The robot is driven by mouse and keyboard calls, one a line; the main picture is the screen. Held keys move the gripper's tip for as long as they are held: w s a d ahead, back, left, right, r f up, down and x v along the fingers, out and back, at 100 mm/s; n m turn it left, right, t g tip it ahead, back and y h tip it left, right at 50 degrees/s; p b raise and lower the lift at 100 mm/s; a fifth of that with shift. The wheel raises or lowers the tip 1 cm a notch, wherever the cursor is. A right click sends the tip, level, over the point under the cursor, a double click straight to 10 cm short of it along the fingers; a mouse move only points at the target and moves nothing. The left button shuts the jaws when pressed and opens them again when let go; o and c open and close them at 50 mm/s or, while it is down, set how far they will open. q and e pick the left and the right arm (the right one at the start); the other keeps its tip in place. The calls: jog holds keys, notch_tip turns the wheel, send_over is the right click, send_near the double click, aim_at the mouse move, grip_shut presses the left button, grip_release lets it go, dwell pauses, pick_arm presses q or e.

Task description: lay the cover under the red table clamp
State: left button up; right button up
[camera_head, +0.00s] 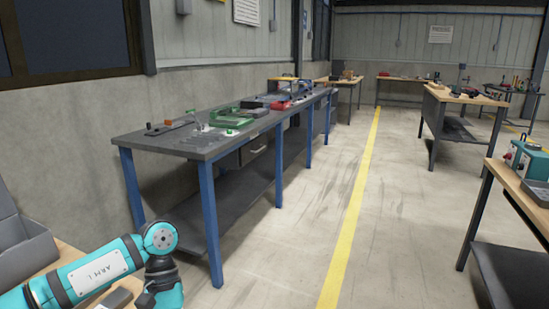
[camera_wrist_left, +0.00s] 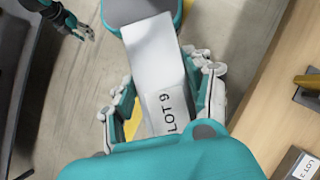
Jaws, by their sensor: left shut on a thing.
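In the left wrist view my left gripper (camera_wrist_left: 163,100) is shut on a pale grey piece (camera_wrist_left: 152,55) marked "LOT 9", which looks like the cover. The piece lies between the two fingers and reaches up the picture past them. Its lower end is hidden by my teal wrist housing. My right gripper (camera_wrist_left: 84,33) shows small at the top left, and its jaws are too small to read. In the head view my left arm comes in at the lower left, its gripper out of sight. Small red items show on the blue-legged bench, but I cannot tell which is the clamp.
The long dark bench (camera_head: 200,150) with blue legs stands along the wall, holding a green fixture (camera_head: 230,119) and other tools. A grey bin (camera_head: 25,250) is at the lower left. A wooden table (camera_wrist_left: 262,110) is beside my left gripper. Open floor lies right of the bench.

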pick_arm(q)
jog(key=r+m+y, duration=0.1)
jog(key=r, duration=0.1)
jog(key=r+m, duration=0.2)
jog(key=shift+w+d+r+y, duration=0.15)
jog(key=shift+d+y, duration=0.05)
jog(key=shift+y, duration=0.2)
jog(key=s+r+p, duration=0.8)
jog(key=r+p, duration=0.5)
jog(key=p, duration=0.4)
pick_arm(e)
jog(key=s+d+f, duration=0.1)
jog(key=s, duration=0.8)
jog(key=s+d+f+g, duration=0.1)
jog(key=s+d+f, duration=0.1)
jog(key=s, duration=0.7)
jog(key=shift+s+f+g, duration=0.2)
jog(key=shift+f+g, duration=0.05)
jog(key=shift+g, duration=0.05)
pick_arm(q)
jog(key=shift+s, duration=0.1)
pick_arm(e)
jog(key=shift+d, duration=0.1)
pick_arm(q)
jog(key=shift+r, duration=0.15)
jog(key=shift+w, duration=0.2)
pick_arm(e)
jog(key=shift+w, duration=0.1)
